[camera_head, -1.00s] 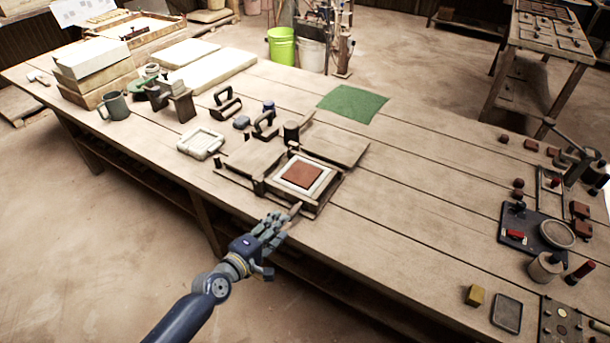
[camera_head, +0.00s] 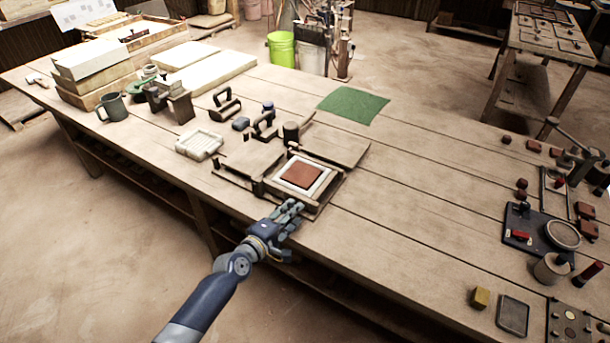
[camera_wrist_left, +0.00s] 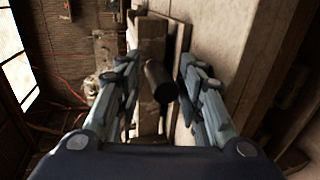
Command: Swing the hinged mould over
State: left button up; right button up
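The hinged mould (camera_head: 328,190) lies on the wooden bench, a wooden frame with a pale inner border around a red-brown tile (camera_head: 300,175). Flat wooden boards lie beside it on its left and far sides. My left gripper (camera_head: 292,208) is at the mould's near edge and hides part of it. In the left wrist view, the fingers of my left gripper (camera_wrist_left: 158,92) are apart, with a dark round handle (camera_wrist_left: 160,80) between them. Gaps show beside the handle, so the fingers are not closed on it. My right gripper is not in view.
A pale square tray (camera_head: 199,145) and dark hand tools (camera_head: 226,103) stand left of and behind the mould. A green cloth (camera_head: 352,104) lies at the far edge. The bench right of the mould is clear as far as a dark tray (camera_head: 520,235).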

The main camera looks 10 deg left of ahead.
pick_arm(q)
jog(key=shift+c, duration=1.2)
